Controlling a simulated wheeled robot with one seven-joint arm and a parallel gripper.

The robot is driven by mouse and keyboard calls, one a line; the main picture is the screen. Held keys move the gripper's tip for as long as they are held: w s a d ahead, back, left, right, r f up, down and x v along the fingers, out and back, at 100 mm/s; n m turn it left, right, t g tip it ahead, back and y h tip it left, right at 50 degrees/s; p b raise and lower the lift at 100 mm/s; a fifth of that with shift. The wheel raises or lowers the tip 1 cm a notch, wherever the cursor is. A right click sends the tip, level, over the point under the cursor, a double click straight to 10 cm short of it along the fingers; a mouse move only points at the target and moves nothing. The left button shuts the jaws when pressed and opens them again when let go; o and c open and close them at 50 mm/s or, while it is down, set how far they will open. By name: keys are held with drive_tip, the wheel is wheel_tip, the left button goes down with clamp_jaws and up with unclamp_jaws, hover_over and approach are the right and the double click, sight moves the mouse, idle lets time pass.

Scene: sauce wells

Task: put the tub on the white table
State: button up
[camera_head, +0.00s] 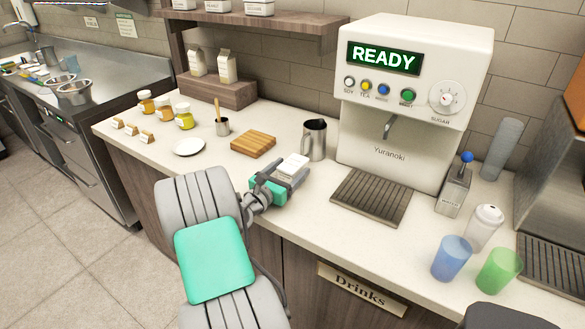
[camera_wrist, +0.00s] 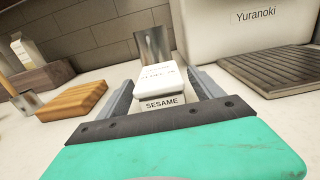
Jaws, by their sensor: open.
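A white tub (camera_head: 293,165) is at the front part of the white counter (camera_head: 330,225). In the wrist view the tub (camera_wrist: 158,76) carries a front label reading SESAME and has dark print on its lid. My gripper (camera_head: 290,178) is open, with one finger on each side of the tub. I cannot tell whether the fingers touch it, or whether it rests on the counter. No separate white table stands out; the counter has a white top.
A metal pitcher (camera_head: 314,140) stands just behind the tub, and a wooden board (camera_head: 253,144) lies to the left. The drinks machine (camera_head: 412,100) and its drip grate (camera_head: 371,199) are to the right. More white tubs (camera_head: 259,7) stand on the upper shelf (camera_head: 265,23).

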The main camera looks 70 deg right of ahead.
sight(299, 158)
drive_tip(key=a, duration=0.3)
drive_tip(key=w+a, duration=0.1)
drive_tip(key=a, duration=0.5)
drive_tip(key=shift+w+a, duration=0.35)
drive_tip(key=shift+o, duration=0.4)
drive_tip(key=shift+s+r, duration=0.1)
drive_tip(key=shift+r, duration=0.1)
drive_tip(key=d, duration=0.5)
drive_tip(key=s+d, duration=0.1)
drive_tip(key=d, duration=0.3)
drive_tip(key=s+d, duration=0.1)
drive_tip(key=d, duration=0.4)
drive_tip(key=shift+s+d+r, duration=0.15)
drive_tip(key=shift+d+r, duration=0.15)
drive_tip(key=shift+r, duration=0.1)
drive_tip(key=shift+c, duration=0.4)
clamp_jaws()
